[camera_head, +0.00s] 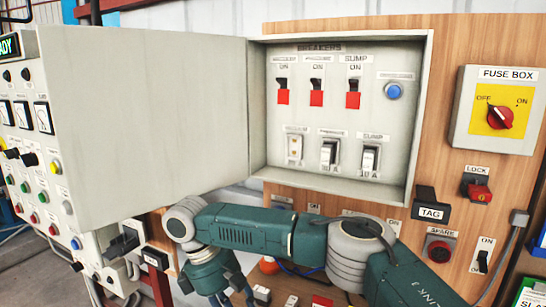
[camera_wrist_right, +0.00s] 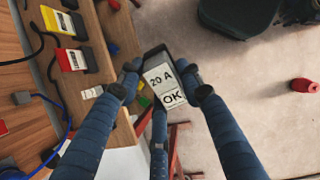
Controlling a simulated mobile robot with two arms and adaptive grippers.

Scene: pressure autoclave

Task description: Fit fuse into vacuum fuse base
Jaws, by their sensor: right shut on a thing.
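The fuse (camera_wrist_right: 158,80), a dark block with a white "20 A" and "OK" label, is gripped between the fingers of my right gripper (camera_wrist_right: 163,92) in the wrist view. In the head view that gripper (camera_head: 225,290) hangs downward below the open cabinet, its fingers cut off by the bottom edge; the fuse does not show there. The leftmost base in the lower row, the vacuum fuse base (camera_head: 294,148), is pale and has no dark fuse in it; its small label is hard to read. My left gripper is not in view.
The open breaker cabinet (camera_head: 424,100) holds red switches above and fuses in the middle (camera_head: 329,152) and sump (camera_head: 370,158) bases. Its door (camera_head: 145,120) stands open at left. A fuse box (camera_head: 500,110) is at right. My right arm crosses below the cabinet.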

